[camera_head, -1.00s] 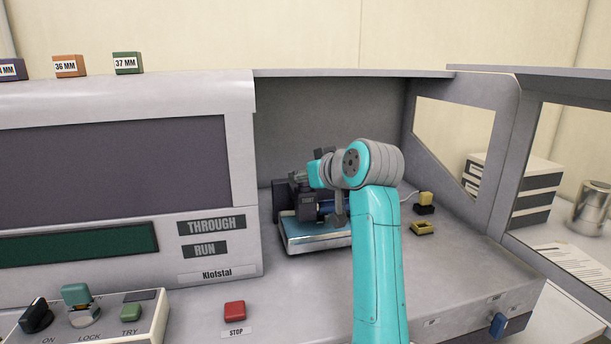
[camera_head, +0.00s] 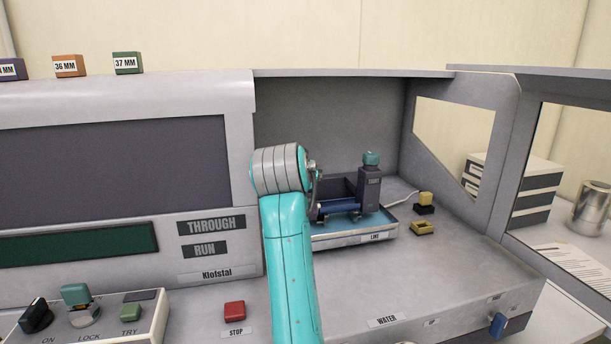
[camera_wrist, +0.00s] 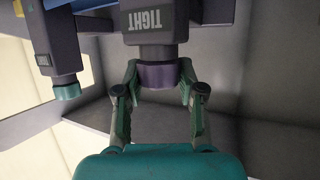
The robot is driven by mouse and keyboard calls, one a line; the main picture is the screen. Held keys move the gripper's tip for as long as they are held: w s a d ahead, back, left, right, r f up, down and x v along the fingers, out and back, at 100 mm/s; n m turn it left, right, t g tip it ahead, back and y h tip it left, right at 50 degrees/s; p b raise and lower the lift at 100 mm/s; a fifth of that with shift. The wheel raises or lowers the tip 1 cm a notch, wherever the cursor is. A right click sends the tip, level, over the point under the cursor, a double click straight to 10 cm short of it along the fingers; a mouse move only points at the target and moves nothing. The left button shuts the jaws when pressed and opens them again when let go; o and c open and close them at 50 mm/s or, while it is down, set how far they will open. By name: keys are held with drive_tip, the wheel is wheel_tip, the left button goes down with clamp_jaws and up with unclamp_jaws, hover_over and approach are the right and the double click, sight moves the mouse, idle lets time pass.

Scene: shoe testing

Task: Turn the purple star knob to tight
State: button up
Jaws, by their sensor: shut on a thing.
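The purple star knob (camera_wrist: 160,76) shows in the wrist view at the end of a dark block (camera_wrist: 152,20), whose label reads TIGHT upside down. My gripper (camera_wrist: 161,82) has one finger on each side of the knob and is shut on it. In the head view my arm hides the knob, and only a bit of my gripper (camera_head: 313,172) shows beside the wrist. The knob's star outline and its turn angle cannot be made out.
A second dark post with a teal knob (camera_head: 371,158) stands right of my arm; that knob also shows in the wrist view (camera_wrist: 68,90). A blue-edged tray (camera_head: 350,240) lies below. Small yellow blocks (camera_head: 423,228) sit to the right. A grey housing wall stands close at left.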

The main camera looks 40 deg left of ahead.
drive_tip(key=shift+m+t+h, duration=0.3)
drive_tip(key=shift+m+h, duration=0.3)
drive_tip(key=shift+h, duration=0.1)
drive_tip(key=o, duration=1.2)
drive_tip(key=shift+c, duration=0.2)
drive_tip(key=v, duration=0.7)
drive_tip(key=shift+s, duration=0.25)
drive_tip(key=shift+r, duration=0.1)
